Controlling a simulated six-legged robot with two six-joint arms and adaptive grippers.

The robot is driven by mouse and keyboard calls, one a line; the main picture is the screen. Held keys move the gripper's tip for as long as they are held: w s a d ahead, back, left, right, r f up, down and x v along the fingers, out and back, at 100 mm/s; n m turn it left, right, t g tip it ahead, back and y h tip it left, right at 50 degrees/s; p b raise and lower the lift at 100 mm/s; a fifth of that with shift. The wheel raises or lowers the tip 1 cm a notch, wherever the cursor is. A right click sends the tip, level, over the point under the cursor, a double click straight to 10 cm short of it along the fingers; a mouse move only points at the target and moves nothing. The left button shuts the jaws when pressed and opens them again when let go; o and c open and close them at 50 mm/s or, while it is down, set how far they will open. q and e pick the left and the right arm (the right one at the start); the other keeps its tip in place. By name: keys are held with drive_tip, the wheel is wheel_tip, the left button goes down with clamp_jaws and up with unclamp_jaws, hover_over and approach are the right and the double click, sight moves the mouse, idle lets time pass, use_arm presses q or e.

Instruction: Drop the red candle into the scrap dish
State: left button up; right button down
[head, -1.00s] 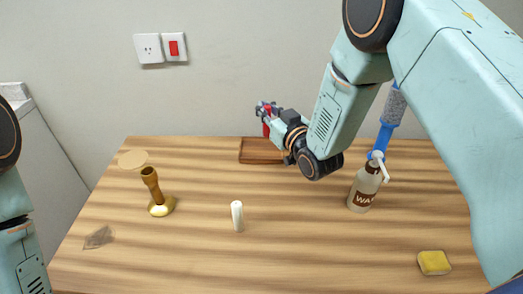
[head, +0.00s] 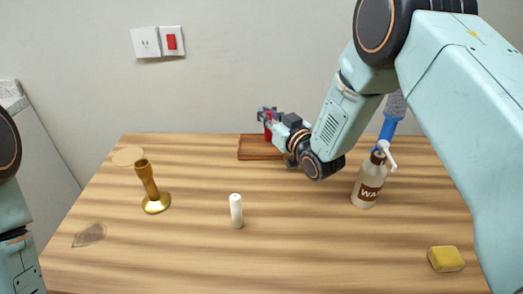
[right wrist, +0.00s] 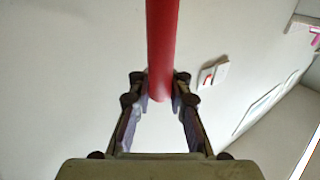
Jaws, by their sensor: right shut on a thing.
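The red candle (head: 267,130) is held in my right gripper (head: 267,115), above the brown wooden tray at the back of the table, likely the scrap dish (head: 252,154). In the right wrist view the candle (right wrist: 162,40) stands between the two fingers of the right gripper (right wrist: 159,84), which are shut on it. The candle's lower end shows just below the fingertips. My right forearm hides the dish's right part. Whether the candle is directly over the dish is hard to tell. My left arm shows at the left edge, its gripper out of view.
A white candle (head: 236,211) stands mid-table. A brass candlestick (head: 149,188) is at left, near a round tan disc (head: 128,156). A pump bottle (head: 368,184), a blue-handled brush (head: 389,128) and a yellow sponge (head: 446,259) are at right. The front middle is clear.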

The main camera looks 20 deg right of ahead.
drive_tip(key=shift+a, duration=0.15)
drive_tip(key=c, duration=1.4)
unclamp_jaws()
drive_tip(key=shift+r, duration=0.1)
drive_tip(key=shift+o, duration=1.1)
drive_tip(key=v, duration=1.2)
drive_tip(key=shift+r, duration=0.1)
